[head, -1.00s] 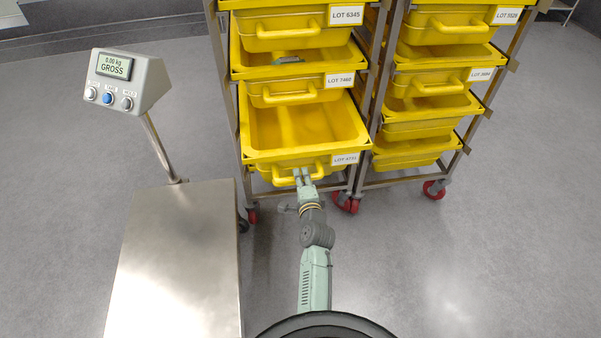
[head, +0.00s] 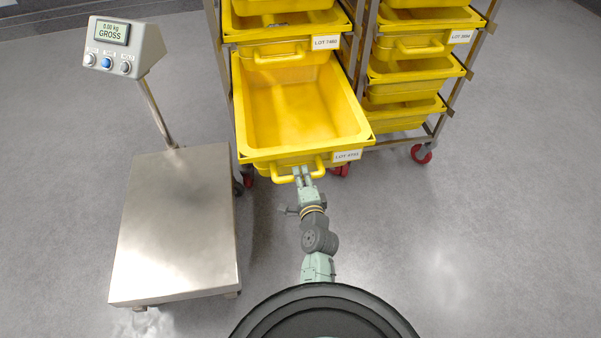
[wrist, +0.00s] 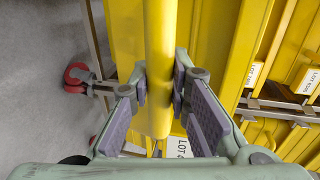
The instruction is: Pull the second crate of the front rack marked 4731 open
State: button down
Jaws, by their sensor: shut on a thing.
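The yellow crate (head: 305,150) is drawn far out of the front rack (head: 215,45), its inside open to view and empty. Its small white label (head: 346,155) looks like LOT 4731, though the last digits are blurred. My gripper (head: 302,172) is at the front of the crate, shut on its yellow bar handle (head: 284,178). In the wrist view the handle (wrist: 160,50) runs upright between the two purple-padded fingers (wrist: 160,88), which press it from both sides. The crate looks about level. Its rear end is hidden under the crate above.
Crate LOT 7460 (head: 290,52) sits just above in the same rack. A second rack of yellow crates (head: 410,75) stands at the right. A steel platform scale (head: 175,225) with a display (head: 112,32) stands close on the left. The floor at the right is clear.

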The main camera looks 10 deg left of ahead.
jog(key=c, duration=1.5)
grip_release()
